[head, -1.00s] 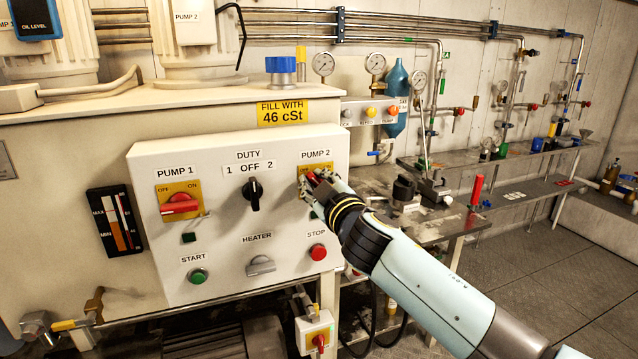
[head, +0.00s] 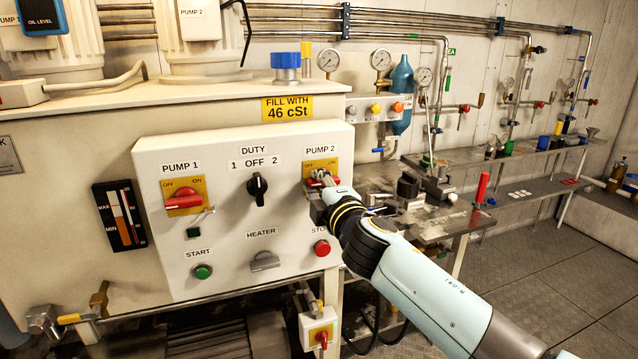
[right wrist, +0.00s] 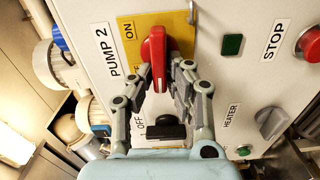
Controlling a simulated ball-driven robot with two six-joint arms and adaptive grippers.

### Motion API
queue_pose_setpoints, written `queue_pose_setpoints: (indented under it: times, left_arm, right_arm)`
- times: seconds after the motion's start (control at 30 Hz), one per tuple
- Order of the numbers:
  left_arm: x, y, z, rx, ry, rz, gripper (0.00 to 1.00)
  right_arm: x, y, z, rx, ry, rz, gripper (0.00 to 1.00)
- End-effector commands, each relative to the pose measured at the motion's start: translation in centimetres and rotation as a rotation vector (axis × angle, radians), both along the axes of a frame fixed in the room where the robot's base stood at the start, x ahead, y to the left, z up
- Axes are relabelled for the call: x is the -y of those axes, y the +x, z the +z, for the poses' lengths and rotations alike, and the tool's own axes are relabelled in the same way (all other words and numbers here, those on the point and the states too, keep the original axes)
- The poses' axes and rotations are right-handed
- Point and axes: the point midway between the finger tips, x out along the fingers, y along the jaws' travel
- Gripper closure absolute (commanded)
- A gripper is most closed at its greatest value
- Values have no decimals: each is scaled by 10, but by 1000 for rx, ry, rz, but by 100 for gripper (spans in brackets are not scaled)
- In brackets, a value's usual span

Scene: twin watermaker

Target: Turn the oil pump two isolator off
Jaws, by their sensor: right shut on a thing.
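The oil pump two isolator is a red handle (head: 313,182) on a yellow ON/OFF plate (head: 321,165) under the PUMP 2 label, on the right of the white panel (head: 225,240). In the right wrist view the red handle (right wrist: 153,50) lies between the two fingers of my right gripper (right wrist: 168,78), which is shut on it. That view is turned, and the handle lies roughly crosswise on the panel. My right gripper (head: 322,182) hides part of the handle in the head view. My left gripper is not in view.
The black DUTY knob (head: 257,188), the red pump one isolator (head: 184,200), the HEATER knob (head: 264,261) and the green START button (head: 203,271) share the panel. The red STOP button (head: 322,248) sits just below my right gripper. A workbench (head: 440,225) stands to the right.

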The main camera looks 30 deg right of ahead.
Motion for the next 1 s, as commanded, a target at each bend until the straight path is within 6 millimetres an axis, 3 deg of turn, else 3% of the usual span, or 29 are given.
queue_pose_setpoints:
  times: [0.7,0.73,0.8,0.87,1.0]
  left_arm:
    - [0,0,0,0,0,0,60]
    - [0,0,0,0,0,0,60]
    - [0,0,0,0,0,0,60]
    - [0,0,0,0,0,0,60]
    - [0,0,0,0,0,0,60]
  right_arm:
    - [0,-1,-3,-20,-69,1,100]
    - [0,-1,-3,-20,-69,0,82]
    - [0,0,-3,-19,-70,0,73]
    - [0,0,-3,-19,-69,0,65]
    - [0,0,-2,-17,-68,0,63]
